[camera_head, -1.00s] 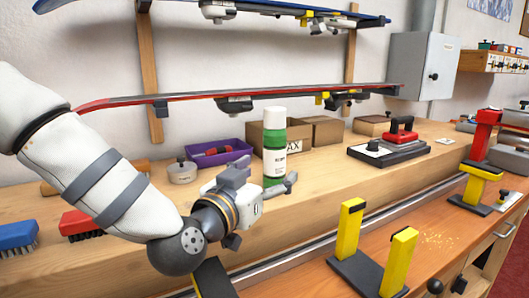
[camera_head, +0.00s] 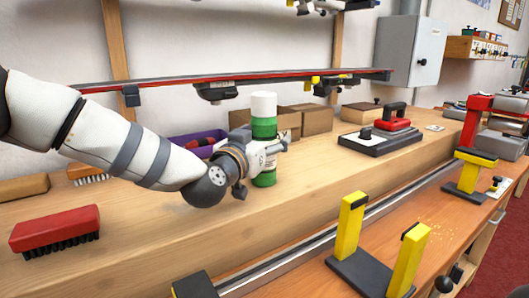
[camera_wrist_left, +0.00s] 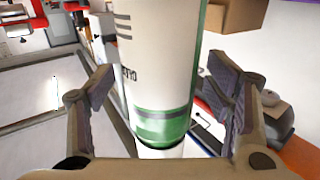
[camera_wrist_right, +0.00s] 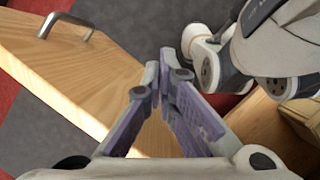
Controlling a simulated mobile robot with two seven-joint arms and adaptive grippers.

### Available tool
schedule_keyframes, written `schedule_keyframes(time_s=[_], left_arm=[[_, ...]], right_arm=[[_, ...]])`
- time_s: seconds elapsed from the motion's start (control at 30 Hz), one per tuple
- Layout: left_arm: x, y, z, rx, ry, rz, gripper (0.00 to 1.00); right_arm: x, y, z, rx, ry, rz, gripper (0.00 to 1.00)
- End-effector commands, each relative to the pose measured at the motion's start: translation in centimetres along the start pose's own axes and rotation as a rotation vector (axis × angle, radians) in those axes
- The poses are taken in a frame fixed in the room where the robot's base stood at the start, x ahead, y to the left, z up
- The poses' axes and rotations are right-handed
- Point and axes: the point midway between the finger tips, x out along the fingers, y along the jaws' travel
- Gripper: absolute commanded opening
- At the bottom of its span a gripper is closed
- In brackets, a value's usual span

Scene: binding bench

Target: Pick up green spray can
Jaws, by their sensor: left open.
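The green spray can (camera_head: 264,128), with a white cap and green and white body, stands upright on the wooden bench shelf (camera_head: 330,172). My left gripper (camera_head: 268,150) is at the can's middle, partly covering its label. In the left wrist view the can (camera_wrist_left: 160,50) stands between the two spread fingers of the left gripper (camera_wrist_left: 158,95), with visible gaps on both sides. My right gripper (camera_wrist_right: 162,70) shows only in its own wrist view, with its fingertips close together and nothing visible between them, away from the can.
Cardboard boxes (camera_head: 312,119) and a purple bin (camera_head: 190,141) stand behind the can. A red-handled iron (camera_head: 394,120) sits on its pad to the right. A ski (camera_head: 170,83) hangs above. A red brush (camera_head: 55,231) lies front left. Yellow vise posts (camera_head: 350,222) stand in front.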

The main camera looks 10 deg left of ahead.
Motion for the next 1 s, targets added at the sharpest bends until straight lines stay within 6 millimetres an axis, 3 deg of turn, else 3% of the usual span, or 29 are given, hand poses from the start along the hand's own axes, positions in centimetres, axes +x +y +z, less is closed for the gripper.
schedule_keyframes(time_s=[0.2,0.43,0.47,0.77,0.87,1.0], left_arm=[[0.2,0.0,-0.1,0.001,0.001,0.001,0.72],[0.1,0.0,-0.1,0.001,0.001,0.001,0.22],[0.1,0.0,-0.1,0.001,0.001,0.0,0.2],[0.1,0.0,-0.5,0.001,0.004,0.0,0.2],[0.1,0.0,-1.6,0.002,0.007,-0.001,0.2],[-0.5,0.6,-5.0,0.005,0.015,0.003,0.2]], right_arm=[[0.0,0.0,0.0,0.0,0.001,0.0,0.0],[0.0,0.0,0.0,0.0,0.001,0.0,0.0],[0.0,0.0,0.0,0.0,0.001,0.0,0.0],[-0.1,0.0,0.0,0.0,0.002,0.0,0.0],[-0.3,0.0,-0.2,0.0,0.009,0.0,0.0],[-1.3,0.0,-0.6,0.0,0.034,-0.001,0.0]])
